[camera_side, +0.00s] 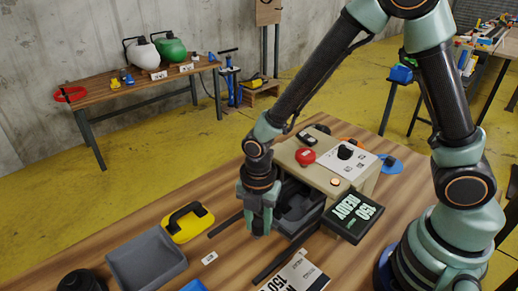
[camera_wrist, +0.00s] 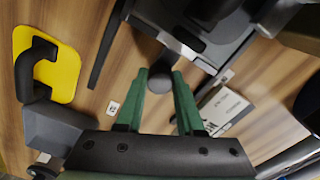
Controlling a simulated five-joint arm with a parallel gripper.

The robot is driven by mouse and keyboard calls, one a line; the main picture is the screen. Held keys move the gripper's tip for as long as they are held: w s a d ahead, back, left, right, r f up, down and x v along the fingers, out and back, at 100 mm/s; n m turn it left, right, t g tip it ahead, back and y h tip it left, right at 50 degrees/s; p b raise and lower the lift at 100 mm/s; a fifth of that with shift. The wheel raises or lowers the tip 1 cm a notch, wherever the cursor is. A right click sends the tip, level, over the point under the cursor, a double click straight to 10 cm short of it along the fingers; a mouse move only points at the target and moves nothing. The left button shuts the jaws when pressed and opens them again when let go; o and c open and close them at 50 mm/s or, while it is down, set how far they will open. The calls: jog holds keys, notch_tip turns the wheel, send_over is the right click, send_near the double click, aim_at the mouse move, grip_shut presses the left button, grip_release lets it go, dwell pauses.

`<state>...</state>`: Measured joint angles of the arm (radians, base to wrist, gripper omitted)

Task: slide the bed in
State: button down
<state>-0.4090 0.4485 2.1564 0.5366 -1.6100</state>
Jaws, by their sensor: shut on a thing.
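The beige machine (camera_side: 322,172) stands on the wooden table, with a red button on top and a dark display (camera_side: 353,217) reading "150 READY". Its dark grey bed (camera_side: 297,212) sits at the machine's front opening, partly out between two dark rails; how deep it reaches is hidden. In the wrist view the bed (camera_wrist: 232,62) fills the upper right. My gripper (camera_side: 262,224) is at the bed's front.
A grey tray (camera_side: 146,284) and a yellow plate with a black handle (camera_side: 184,234) lie left of the rails. A printed card (camera_side: 297,277) lies near the front rail. Blue and orange pieces are behind the machine.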

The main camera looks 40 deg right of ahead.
jog(key=shift+d, duration=0.15)
jog(key=shift+d, duration=1.85)
jog(key=c, duration=0.5)
grip_release()
jog(key=shift+a+r, duration=0.1)
jog(key=shift+r, duration=0.2)
notch_tip(320, 180, up, 12)
jog(key=shift+f, duration=0.2)
